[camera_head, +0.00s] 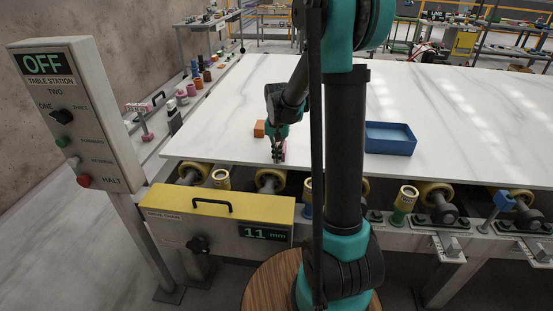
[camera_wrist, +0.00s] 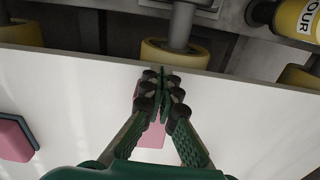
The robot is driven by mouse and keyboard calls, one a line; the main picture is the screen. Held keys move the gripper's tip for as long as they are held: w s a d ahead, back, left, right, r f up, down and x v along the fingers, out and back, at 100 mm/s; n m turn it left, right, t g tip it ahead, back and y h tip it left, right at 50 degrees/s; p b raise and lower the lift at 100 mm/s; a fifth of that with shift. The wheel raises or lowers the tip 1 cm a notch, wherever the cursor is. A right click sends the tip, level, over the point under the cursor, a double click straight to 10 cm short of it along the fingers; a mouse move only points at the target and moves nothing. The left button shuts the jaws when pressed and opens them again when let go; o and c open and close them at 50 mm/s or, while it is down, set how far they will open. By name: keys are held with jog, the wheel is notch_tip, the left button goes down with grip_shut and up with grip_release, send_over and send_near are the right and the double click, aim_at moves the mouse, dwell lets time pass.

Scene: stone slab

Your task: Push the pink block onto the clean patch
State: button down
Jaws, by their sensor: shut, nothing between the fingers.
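A pink block (camera_wrist: 153,138) lies on the white slab (camera_head: 220,110), partly hidden behind my fingers in the wrist view. In the head view, a sliver of pink (camera_head: 284,148) shows beside my fingertips. My gripper (camera_head: 277,158) points down, shut and empty, low over the slab near its front edge; its fingers also show in the wrist view (camera_wrist: 163,82). I cannot tell whether the fingers touch the block. A second pink piece with a dark side (camera_wrist: 14,138) lies at the left of the wrist view. I cannot make out a distinct clean patch.
An orange block (camera_head: 259,129) lies behind and left of my gripper. A blue tray (camera_head: 390,139) stands right of my arm. Rollers and a yellow-topped box (camera_head: 215,215) lie along the slab's front edge. Much of the slab behind is clear.

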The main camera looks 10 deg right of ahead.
jog(key=w+d, duration=0.2)
jog(key=w, duration=0.3)
jog(key=w+d, duration=0.2)
jog(key=w, duration=0.3)
jog(key=w+d, duration=0.2)
jog(key=w, duration=0.3)
jog(key=shift+w, duration=0.15)
